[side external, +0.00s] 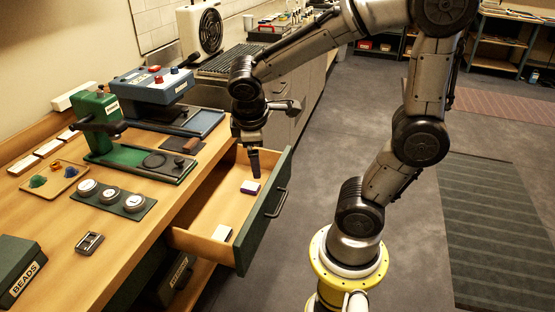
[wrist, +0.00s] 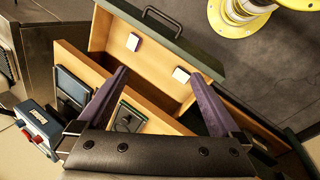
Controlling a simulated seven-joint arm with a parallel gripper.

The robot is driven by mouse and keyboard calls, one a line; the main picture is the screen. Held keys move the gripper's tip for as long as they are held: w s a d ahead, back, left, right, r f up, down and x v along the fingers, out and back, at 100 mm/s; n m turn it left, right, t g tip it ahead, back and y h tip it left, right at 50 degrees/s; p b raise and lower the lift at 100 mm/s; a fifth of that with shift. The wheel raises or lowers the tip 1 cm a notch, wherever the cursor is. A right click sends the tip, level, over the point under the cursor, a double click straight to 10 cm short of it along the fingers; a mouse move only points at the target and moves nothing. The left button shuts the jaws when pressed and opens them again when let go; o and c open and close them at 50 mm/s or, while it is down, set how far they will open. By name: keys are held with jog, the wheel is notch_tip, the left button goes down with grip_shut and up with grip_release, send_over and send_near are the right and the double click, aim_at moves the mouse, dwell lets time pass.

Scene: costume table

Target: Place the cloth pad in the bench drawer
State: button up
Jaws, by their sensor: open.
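The bench drawer (side external: 210,205) is pulled open; its green front with a handle also shows in the wrist view (wrist: 160,35). A small white-topped block with a purple side (side external: 250,187) lies in the drawer near its front; it shows white in the wrist view (wrist: 132,42). A second small pale block (side external: 221,233) lies near the drawer's near side wall, also in the wrist view (wrist: 181,75). I cannot tell for certain which is the cloth pad. My gripper (side external: 254,166) points down over the drawer; in the wrist view its purple fingers (wrist: 168,78) are apart with nothing held between them.
On the bench stand a green press (side external: 100,125), a blue machine (side external: 150,85), a dark strip with three round tins (side external: 114,197), a metal buckle (side external: 89,243) and a brown block (side external: 192,145). A beads box (side external: 20,270) sits front left. Drawer walls surround the space beneath my gripper.

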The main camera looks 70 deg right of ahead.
jog(key=s+a+r+m+t+y, duration=0.4)
jog(key=s+a+r, duration=0.1)
jog(key=s+a, duration=0.2)
jog(key=shift+s+a, duration=0.3)
jog(key=shift+s, duration=0.1)
